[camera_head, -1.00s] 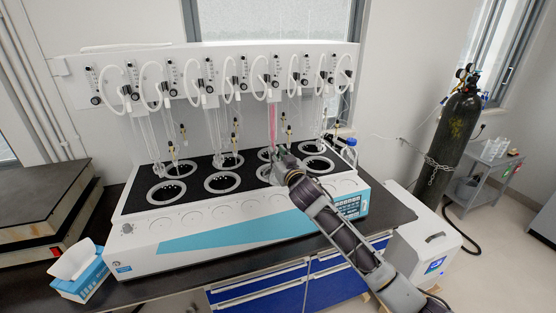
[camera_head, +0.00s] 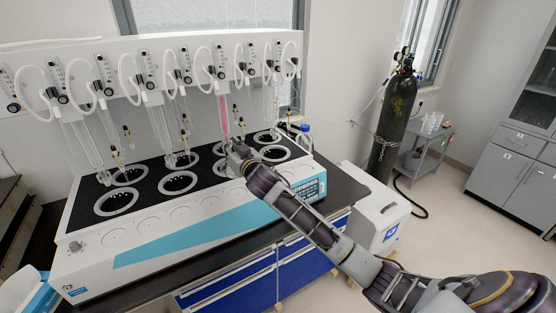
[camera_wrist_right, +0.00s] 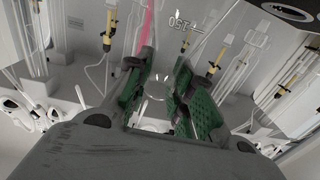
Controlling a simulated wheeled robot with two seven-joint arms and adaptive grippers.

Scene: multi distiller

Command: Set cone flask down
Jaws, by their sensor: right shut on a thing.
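My right gripper (camera_head: 237,153) is at the multi-position distiller (camera_head: 178,211), over the front row of wells, near the pink-filled tube (camera_head: 224,116). Its green fingers (camera_wrist_right: 160,98) are shut on the clear cone flask (camera_wrist_right: 158,82), seen between them in the right wrist view. A mirrored graduation number shows on the glass there. In the head view the gripper mostly hides the flask, and I cannot tell whether its base touches the well. My left gripper is out of view.
Open ring wells (camera_head: 117,201) line the black top of the distiller. Glass tubes (camera_head: 160,128) and white hoses hang above them along the back panel. A blue-capped bottle (camera_head: 304,136) stands at the right end. A gas cylinder (camera_head: 392,120) stands farther right.

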